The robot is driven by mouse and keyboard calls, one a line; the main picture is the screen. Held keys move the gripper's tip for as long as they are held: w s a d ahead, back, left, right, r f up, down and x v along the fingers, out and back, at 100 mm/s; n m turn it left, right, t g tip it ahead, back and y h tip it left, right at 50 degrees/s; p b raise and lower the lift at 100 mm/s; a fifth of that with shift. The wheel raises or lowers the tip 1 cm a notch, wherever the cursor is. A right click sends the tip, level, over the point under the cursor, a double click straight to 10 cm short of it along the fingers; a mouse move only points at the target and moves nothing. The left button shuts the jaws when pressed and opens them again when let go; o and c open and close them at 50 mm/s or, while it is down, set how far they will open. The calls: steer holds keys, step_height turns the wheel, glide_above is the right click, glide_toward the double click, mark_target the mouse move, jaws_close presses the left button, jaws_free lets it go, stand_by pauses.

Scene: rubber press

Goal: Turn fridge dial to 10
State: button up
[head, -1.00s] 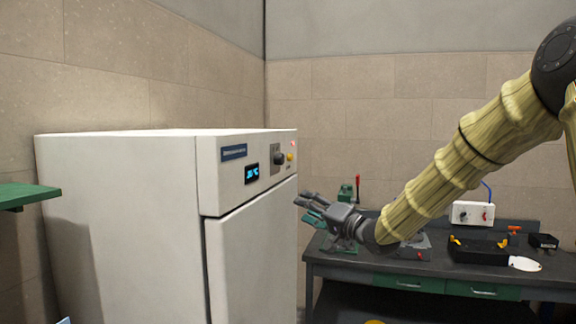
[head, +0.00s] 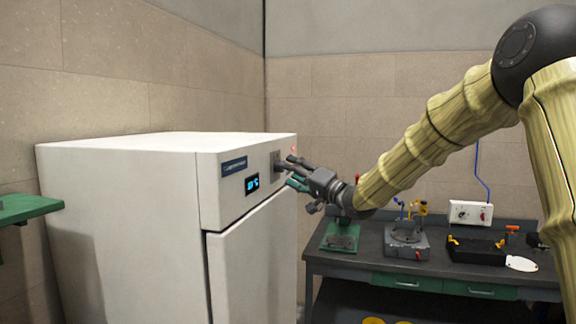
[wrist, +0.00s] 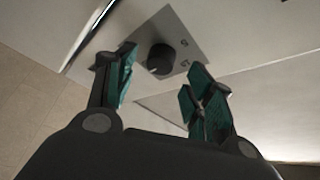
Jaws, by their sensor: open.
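The white fridge (head: 120,220) stands at the left in the head view, with a lit blue display (head: 252,184) on its upper front. Its black round dial (wrist: 161,60) sits on a grey plate (wrist: 187,28) in the wrist view, with small marks beside it that I cannot read surely. My gripper (wrist: 160,76) is open, its teal-padded fingers on either side of the dial, with no clear contact. In the head view my gripper (head: 293,172) is at the fridge's upper right front, and its fingers largely hide the dial.
A dark workbench (head: 360,262) with green drawers stands to the right, bearing a green press base (head: 341,238), a grey device (head: 405,242) and a black tray (head: 476,251). A green shelf (head: 25,208) juts in at the far left.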

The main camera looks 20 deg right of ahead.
steer(key=shift+p+x, duration=0.35)
steer(key=shift+x, duration=0.85)
steer(key=c, duration=1)
